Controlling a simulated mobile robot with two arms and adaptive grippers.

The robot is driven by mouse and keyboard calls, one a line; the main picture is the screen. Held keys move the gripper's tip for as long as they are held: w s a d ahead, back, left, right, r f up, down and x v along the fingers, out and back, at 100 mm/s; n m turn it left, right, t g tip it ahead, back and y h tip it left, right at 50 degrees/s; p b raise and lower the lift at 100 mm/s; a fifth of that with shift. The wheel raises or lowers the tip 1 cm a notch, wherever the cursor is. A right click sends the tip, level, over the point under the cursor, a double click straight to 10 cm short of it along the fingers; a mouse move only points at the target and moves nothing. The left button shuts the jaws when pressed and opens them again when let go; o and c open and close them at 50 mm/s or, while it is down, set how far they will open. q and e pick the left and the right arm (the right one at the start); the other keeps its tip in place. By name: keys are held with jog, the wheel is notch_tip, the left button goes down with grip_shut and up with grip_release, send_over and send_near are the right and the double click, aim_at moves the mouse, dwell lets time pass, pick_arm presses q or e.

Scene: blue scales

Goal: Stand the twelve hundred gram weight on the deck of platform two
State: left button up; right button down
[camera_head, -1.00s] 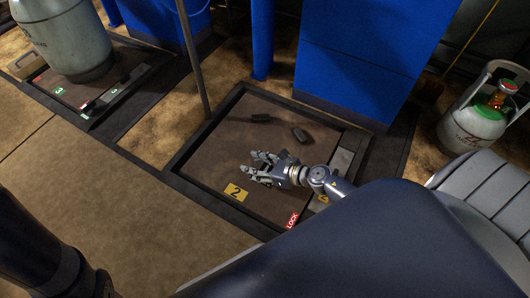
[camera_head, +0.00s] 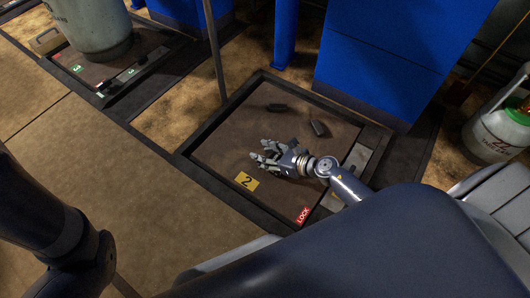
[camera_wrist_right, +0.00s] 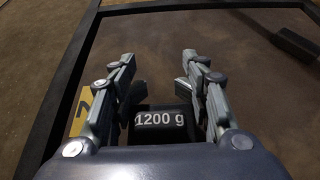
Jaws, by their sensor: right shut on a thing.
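The twelve hundred gram weight (camera_wrist_right: 160,124) is a dark block with "1200 g" in white, between the fingers of my right gripper (camera_wrist_right: 160,85) in the right wrist view. The gripper is shut on it. In the head view my right gripper (camera_head: 268,155) is over the brown deck of platform two (camera_head: 225,150), near the yellow "2" plate (camera_head: 245,181). There the hand hides the weight, and I cannot tell whether it touches the deck. My left gripper is not in view.
Two other dark weights, one lying at the back (camera_head: 277,107) and one nearer (camera_head: 319,128), are on the same deck. A thin grey post (camera_head: 215,55) and a blue cabinet (camera_head: 385,60) stand behind. A gas cylinder (camera_head: 500,130) is at right. The deck's left part is clear.

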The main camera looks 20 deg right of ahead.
jog(key=shift+w+r, duration=0.1)
jog(key=shift+r, duration=0.05)
jog(key=c, duration=0.8)
grip_release()
jog(key=shift+f, duration=0.2)
jog(key=shift+r, duration=0.1)
